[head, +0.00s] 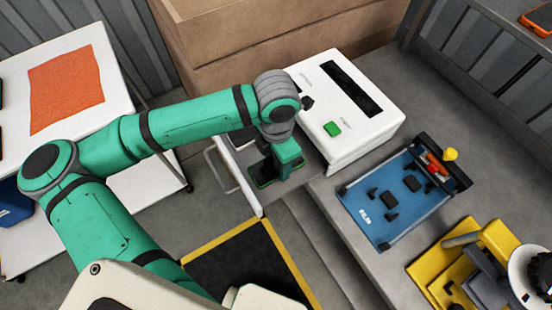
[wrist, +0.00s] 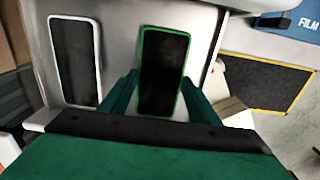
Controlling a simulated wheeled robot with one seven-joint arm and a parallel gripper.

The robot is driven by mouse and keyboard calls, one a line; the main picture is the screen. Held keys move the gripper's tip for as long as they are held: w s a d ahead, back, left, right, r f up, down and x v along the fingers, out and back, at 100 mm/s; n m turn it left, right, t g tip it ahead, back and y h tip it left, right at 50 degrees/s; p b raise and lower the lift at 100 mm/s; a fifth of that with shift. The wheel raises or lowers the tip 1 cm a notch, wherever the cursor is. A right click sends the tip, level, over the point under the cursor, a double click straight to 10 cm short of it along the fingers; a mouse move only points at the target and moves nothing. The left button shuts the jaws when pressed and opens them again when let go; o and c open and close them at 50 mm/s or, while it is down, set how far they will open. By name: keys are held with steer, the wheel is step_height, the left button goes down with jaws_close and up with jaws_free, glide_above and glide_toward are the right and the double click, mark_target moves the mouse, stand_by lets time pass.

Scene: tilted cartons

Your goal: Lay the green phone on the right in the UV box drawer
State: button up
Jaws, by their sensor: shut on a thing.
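The UV box (head: 345,115) is white with a green button and a dark slot, and its drawer (head: 250,198) is pulled out to the left. My gripper (head: 278,172) is down over the drawer. In the wrist view, the green phone (wrist: 163,72), dark-screened with a green edge, is between my fingers, which are shut on it. It is over the right part of the grey drawer floor (wrist: 120,45). I cannot tell whether it touches the floor. A white-edged phone (wrist: 76,62) lies on the left in the drawer, apart from the green one.
A blue mat (head: 395,205) with small dark parts and a yellow machine (head: 470,265) stand on the grey bench to the right. A white table (head: 125,90) with an orange cloth (head: 66,85) is at left. Cartons (head: 230,45) stand behind the UV box.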

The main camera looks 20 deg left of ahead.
stand_by(0.4)
steer(key=o, duration=1.3)
step_height(320, 180, up, 11)
steer(key=shift+f, duration=0.15)
